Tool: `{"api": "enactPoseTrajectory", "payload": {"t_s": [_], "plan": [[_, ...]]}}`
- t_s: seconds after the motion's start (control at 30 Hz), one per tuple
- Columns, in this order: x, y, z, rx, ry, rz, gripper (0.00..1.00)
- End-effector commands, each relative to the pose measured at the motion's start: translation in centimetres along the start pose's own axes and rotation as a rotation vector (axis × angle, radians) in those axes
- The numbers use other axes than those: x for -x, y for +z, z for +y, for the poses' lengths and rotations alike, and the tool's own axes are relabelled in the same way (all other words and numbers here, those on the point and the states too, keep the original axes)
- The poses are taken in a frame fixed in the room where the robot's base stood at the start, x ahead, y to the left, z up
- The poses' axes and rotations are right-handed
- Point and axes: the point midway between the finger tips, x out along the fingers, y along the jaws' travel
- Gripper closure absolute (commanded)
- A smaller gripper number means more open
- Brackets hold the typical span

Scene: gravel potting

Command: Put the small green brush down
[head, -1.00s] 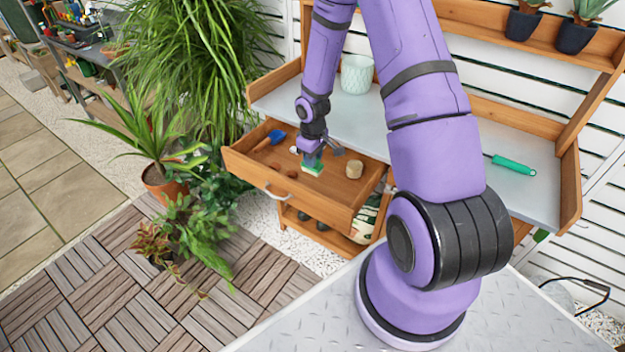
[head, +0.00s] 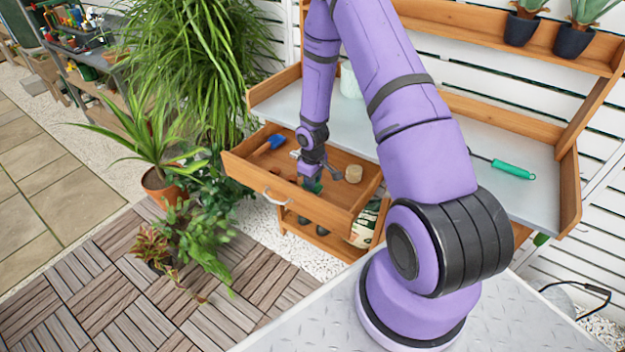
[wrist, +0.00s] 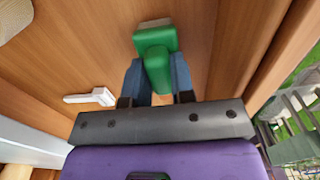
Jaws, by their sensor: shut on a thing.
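The small green brush (wrist: 155,52) is between the two fingers of my gripper (wrist: 157,80) in the wrist view, its green handle toward the palm and its block beyond the fingertips. In the head view the brush (head: 313,186) shows as a dark green patch under my gripper (head: 312,178), inside the open wooden drawer (head: 285,211), near its front wall. The gripper is shut on the brush. I cannot tell whether the brush touches the drawer floor.
The drawer also holds a blue-handled tool (head: 271,143) at the left, a beige twine roll (head: 354,173) at the right and a small white tag (wrist: 90,97). The drawer's side wall (wrist: 265,60) is close to the gripper. A green-handled tool (head: 513,169) lies on the bench top.

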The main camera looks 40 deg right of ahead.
Motion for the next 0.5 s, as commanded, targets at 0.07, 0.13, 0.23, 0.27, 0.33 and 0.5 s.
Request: {"api": "enactPoseTrajectory", "payload": {"t_s": [0.07, 0.13, 0.23, 0.27, 0.33, 0.5], "plan": [[-0.25, 0.02, -0.02, 0.000, -0.001, -0.001, 1.00], [-0.20, 0.01, -0.01, 0.000, 0.000, 0.000, 0.61], [-0.19, 0.01, -0.01, 0.000, 0.000, 0.000, 0.52], [-0.19, 0.01, -0.01, 0.000, 0.000, 0.000, 0.52], [-0.19, 0.01, -0.01, 0.000, 0.000, 0.000, 0.52], [-0.01, 0.00, 0.00, 0.000, 0.000, 0.000, 0.52]]}}
